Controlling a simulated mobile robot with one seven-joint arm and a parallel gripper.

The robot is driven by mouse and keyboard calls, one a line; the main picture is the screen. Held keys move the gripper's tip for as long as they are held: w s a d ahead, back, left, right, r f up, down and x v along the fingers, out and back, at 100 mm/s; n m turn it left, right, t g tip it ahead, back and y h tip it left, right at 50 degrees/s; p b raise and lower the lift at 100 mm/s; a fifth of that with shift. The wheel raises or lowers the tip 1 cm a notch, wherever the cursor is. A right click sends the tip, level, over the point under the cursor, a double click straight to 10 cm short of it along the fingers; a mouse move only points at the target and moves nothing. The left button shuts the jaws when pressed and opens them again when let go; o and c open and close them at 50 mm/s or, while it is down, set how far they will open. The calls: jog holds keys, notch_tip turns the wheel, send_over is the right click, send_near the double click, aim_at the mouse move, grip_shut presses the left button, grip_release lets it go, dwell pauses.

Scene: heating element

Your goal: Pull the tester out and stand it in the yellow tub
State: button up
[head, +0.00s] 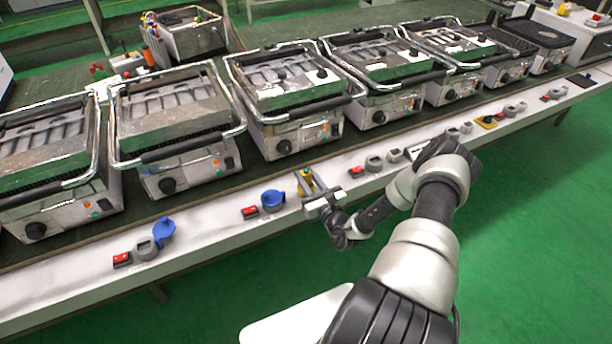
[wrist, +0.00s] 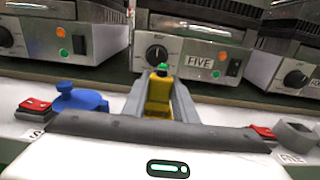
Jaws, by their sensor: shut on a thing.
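The tester appears to be the yellow piece with a green and dark top (wrist: 158,92), upright between the fingers of my gripper (wrist: 158,108) in the wrist view. In the head view the yellow piece (head: 306,183) shows between the fingers of my gripper (head: 309,182) at the bench's front strip. My gripper is shut on it. Its lower end is hidden, so I cannot tell whether it still sits in a socket. A small yellow item with a dark middle (head: 487,121) lies farther right on the strip; I cannot tell whether it is the yellow tub.
Several contact grills stand in a row behind the strip; one marked FIVE (wrist: 190,58) is straight ahead. Left of my gripper are a blue socket (head: 272,200) and a red switch (head: 250,212). To the right are another red switch (head: 355,171) and a grey socket (head: 374,163).

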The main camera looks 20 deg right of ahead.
jog(key=shift+f+b, duration=0.8)
jog(key=shift+f, duration=0.4)
jog(key=o, duration=1.1)
jog(key=shift+s, duration=0.15)
jog(key=s, duration=0.5)
jog(key=s+p, duration=0.1)
jog(key=s, duration=0.5)
jog(key=s+p, duration=0.1)
jog(key=s, duration=0.5)
jog(key=shift+d, duration=0.3)
